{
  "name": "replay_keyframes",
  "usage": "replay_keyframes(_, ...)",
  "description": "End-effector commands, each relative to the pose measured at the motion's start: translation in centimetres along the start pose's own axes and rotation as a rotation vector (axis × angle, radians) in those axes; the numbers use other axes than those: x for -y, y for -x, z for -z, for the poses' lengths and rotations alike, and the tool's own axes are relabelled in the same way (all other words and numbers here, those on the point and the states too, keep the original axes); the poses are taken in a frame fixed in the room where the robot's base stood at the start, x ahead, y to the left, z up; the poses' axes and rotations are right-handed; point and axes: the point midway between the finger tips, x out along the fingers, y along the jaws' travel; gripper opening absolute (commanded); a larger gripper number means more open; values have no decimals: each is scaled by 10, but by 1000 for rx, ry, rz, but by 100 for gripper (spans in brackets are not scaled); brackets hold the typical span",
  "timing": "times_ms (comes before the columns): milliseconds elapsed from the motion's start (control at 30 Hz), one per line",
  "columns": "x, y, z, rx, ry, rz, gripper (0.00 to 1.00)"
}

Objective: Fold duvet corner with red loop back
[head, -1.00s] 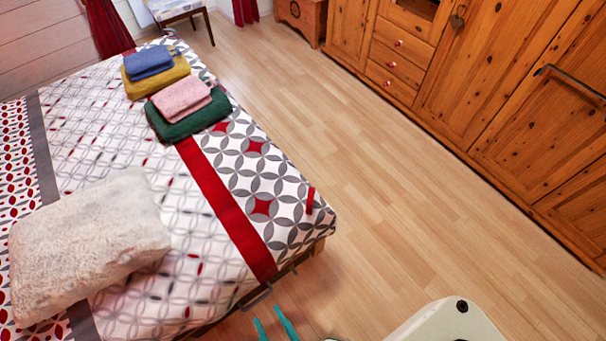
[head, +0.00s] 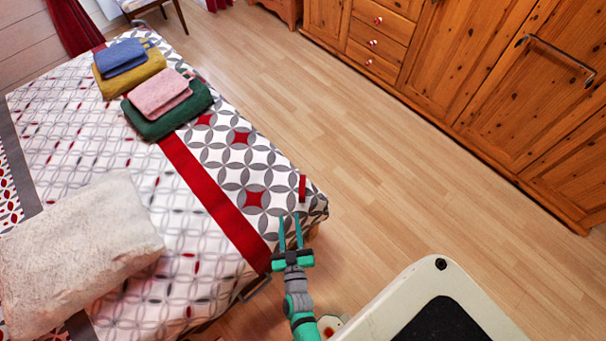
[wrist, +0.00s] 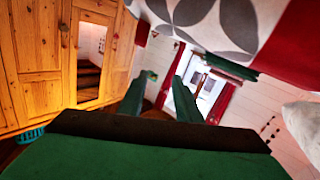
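The duvet (head: 90,150) covers the bed with a grey, white and red pattern and a wide red stripe. A small red loop (head: 302,187) lies at its near right corner in the head view. My gripper (head: 291,232) is at the bed's near edge, below and left of the loop, its two teal fingers apart with nothing seen between them. In the wrist view the open fingers (wrist: 160,97) point out into the room, and the duvet (wrist: 220,22) hangs above them.
A fluffy cushion (head: 75,250), a pink towel (head: 160,92) on a green towel (head: 170,118), and a blue towel (head: 122,57) on a yellow one (head: 130,76) lie on the bed. Wooden cupboards (head: 480,85) line the right. The floor (head: 390,180) between is clear.

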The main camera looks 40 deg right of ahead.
Motion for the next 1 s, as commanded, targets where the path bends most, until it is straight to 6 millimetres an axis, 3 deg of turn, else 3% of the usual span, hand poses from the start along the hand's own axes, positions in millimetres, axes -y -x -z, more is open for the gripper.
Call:
replay_keyframes(33, -9, -22, -6, -5, 5, -40, 31)
replay_keyframes(200, -33, -64, -21, -4, 25, -128, 31)
replay_keyframes(633, -50, -105, -27, -2, 37, -173, 31)
replay_keyframes(1000, -60, -168, -26, -2, 36, -173, 31)
